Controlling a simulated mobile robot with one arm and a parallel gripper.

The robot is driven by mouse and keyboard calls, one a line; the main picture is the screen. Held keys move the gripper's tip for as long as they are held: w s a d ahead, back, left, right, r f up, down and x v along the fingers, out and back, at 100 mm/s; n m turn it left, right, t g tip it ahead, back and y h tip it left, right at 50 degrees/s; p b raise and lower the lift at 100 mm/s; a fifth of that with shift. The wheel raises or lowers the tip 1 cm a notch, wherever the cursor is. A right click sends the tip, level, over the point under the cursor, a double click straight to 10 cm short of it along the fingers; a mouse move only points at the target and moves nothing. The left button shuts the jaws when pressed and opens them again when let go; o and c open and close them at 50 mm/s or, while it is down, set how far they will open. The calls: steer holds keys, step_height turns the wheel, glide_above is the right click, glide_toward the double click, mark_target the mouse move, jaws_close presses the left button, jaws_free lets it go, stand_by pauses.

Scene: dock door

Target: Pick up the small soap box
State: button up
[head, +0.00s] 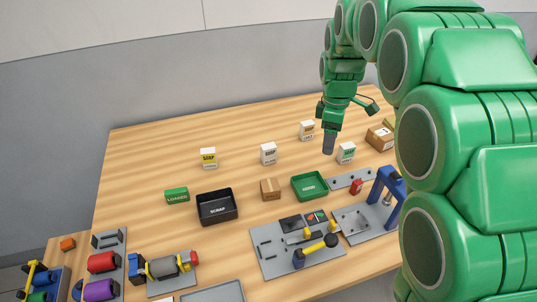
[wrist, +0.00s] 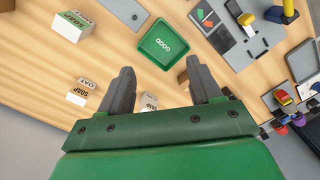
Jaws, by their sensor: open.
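My gripper (head: 328,146) points down above the table's back right, its two dark fingers spread and empty in the wrist view (wrist: 160,75). Several small white cartons stand at the back: one with a yellow label (head: 209,158), a plain-looking one (head: 268,153), one with an orange-tan mark (head: 307,130) and a green-labelled one (head: 347,152).
A green GOOD tray (head: 310,187), a black SCRAP tray (head: 217,208) and a brown box (head: 270,189) stand in front of the cartons. A larger brown box (head: 380,137) is at right. A blue press (head: 388,190) and tool plates fill the front. The back left table is clear.

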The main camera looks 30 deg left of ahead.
steer(key=w+a+f+n, duration=0.2)
steer(key=a+f, duration=0.1)
steer(key=a, duration=0.3)
steer(key=w+a+f+n, duration=0.1)
steer(key=a+f+n, duration=0.15)
steer(key=a, duration=0.35)
steer(key=n, duration=0.4)
glide_above(268, 146)
steer(key=f, duration=0.4)
steer(key=shift+s+d, duration=0.2)
steer(key=shift+s, duration=0.2)
steer(key=shift+f, duration=1.3)
steer(key=shift+w+a+f, duration=0.1)
steer(key=shift+w+f, duration=0.15)
steer(key=shift+f, duration=1.05)
steer(key=shift+w+a+f, duration=0.1)
steer(key=shift+w+f, duration=0.1)
steer(key=shift+f, duration=1.05)
steer(key=c, duration=1.1)
